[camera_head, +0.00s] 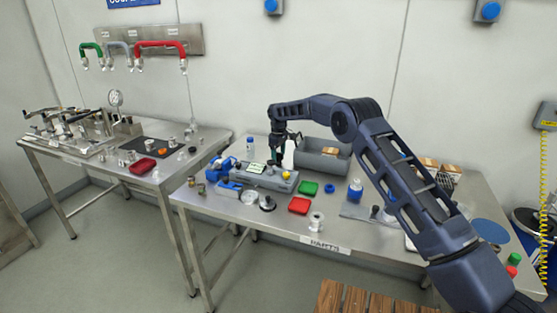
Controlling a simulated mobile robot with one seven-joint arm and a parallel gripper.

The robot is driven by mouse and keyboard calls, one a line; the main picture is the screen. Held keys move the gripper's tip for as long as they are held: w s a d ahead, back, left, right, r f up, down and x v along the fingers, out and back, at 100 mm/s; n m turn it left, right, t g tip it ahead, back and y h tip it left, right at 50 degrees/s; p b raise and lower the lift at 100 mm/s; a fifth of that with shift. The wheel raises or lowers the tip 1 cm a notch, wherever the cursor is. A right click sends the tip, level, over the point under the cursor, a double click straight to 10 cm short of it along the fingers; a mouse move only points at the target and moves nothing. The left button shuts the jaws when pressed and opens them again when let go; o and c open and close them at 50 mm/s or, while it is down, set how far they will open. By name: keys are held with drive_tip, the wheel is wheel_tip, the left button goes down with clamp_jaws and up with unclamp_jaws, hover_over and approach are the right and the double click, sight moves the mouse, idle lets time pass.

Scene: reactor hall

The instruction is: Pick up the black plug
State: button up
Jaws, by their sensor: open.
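A small black piece with a round base and a raised knob (267,203) stands near the front edge of the parts table; it looks like the black plug. Another small dark piece (375,212) lies on the grey mat farther right, too small to make out. My gripper (277,162) hangs down over the back of the grey fixture block (262,177), behind and above the black piece and apart from it. The gripper is open. Its fingertips are small and dark here, and I cannot tell whether anything is between them.
Red (299,205) and green (309,187) blocks, a metal spool (316,222) and a clear round dish (248,198) lie near the black piece. A second table (75,150) is at left.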

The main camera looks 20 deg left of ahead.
drive_tip(key=c, duration=1.1)
drive_tip(key=shift+r, duration=0.15)
